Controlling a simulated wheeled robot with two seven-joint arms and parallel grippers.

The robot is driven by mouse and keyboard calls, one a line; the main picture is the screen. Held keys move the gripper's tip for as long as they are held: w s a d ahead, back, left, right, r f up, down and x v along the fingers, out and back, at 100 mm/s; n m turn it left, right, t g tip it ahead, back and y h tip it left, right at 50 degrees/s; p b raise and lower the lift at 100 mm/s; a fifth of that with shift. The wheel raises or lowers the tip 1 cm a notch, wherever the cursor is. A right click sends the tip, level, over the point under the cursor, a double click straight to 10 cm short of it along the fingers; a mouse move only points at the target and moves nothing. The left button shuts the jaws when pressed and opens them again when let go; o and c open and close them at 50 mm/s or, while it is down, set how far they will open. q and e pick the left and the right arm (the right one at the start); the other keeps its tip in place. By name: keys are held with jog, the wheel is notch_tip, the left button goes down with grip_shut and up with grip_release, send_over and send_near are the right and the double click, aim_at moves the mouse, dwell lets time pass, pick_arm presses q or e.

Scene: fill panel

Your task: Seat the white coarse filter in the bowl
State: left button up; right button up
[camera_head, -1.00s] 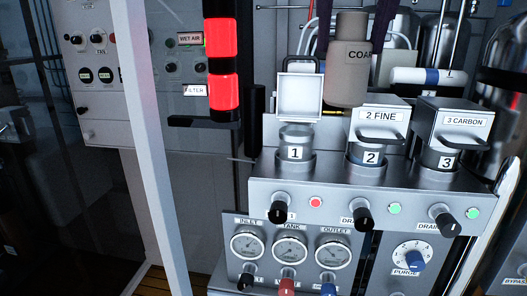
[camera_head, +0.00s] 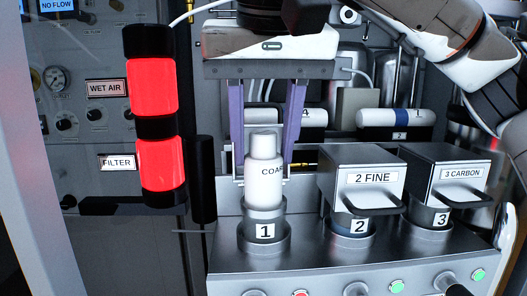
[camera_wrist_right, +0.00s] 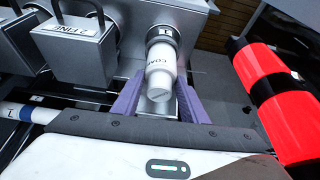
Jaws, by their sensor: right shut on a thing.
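The white coarse filter (camera_head: 264,180), marked "COA...", stands upright over the bowl numbered 1 (camera_head: 264,238). Its lower end meets the bowl's mouth; I cannot tell how deep it sits. My right gripper (camera_head: 265,165) comes from above with its purple fingers on either side of the filter, shut on it. In the right wrist view the filter (camera_wrist_right: 160,72) stands between the fingers, in line with the bowl (camera_wrist_right: 161,33). My left gripper is not in view.
Beside the bowl stand the closed "2 FINE" housing (camera_head: 362,180) and the "3 CARBON" housing (camera_head: 447,178), each with a protruding handle. A red-lit column (camera_head: 152,85) stands to the left. Knobs and lamps line the panel front below.

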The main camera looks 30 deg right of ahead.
jog(key=shift+f, duration=1.2)
jog(key=o, duration=1.1)
jog(key=shift+r, duration=0.55)
jog(key=v, duration=1.2)
jog(key=shift+r, duration=0.1)
